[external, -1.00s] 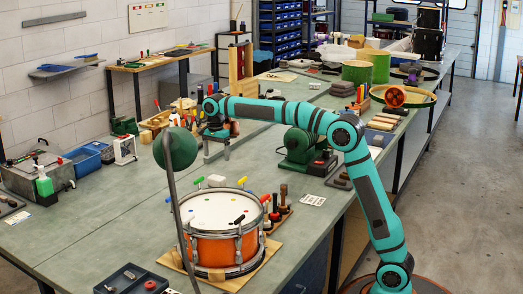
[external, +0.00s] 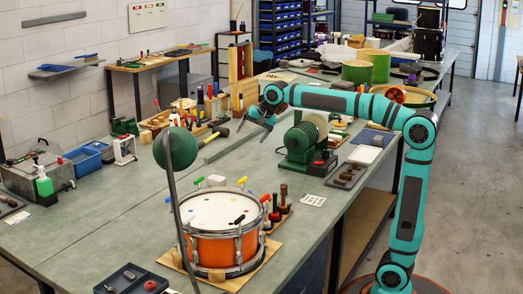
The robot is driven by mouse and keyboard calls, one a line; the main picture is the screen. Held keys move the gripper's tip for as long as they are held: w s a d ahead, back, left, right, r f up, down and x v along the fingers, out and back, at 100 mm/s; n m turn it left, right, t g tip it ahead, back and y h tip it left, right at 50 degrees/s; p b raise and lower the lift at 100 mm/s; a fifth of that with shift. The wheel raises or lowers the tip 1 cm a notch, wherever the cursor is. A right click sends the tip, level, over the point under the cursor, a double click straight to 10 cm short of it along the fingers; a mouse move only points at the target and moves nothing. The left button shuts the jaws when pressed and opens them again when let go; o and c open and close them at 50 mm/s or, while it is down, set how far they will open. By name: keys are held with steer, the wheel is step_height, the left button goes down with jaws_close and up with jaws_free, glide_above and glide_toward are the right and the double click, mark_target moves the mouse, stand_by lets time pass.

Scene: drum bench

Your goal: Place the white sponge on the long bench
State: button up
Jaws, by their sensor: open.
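My gripper (external: 258,120) is open and empty, raised over the middle of the long bench. Its fingers point down and left. The long bench (external: 105,215) is a grey-green worktop running from the near left to the far right. A small white block (external: 216,181) is at the back edge of the drum (external: 211,213), and a flat white piece (external: 365,155) lies at the right edge of the bench. I cannot tell for sure which of them is the white sponge. My gripper is apart from both.
A green machine (external: 302,143) stands right of my gripper. A green lamp (external: 175,148) on a thin stem rises in front. Wooden blocks and upright tools stand behind the gripper. The bench's left middle is clear.

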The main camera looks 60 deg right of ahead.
steer(key=s+d+r+n+t, duration=0.1)
steer(key=s+n+t, duration=1)
steer(key=s, duration=2.2)
steer(key=shift+s+d, duration=0.15)
steer(key=shift+d, duration=0.45)
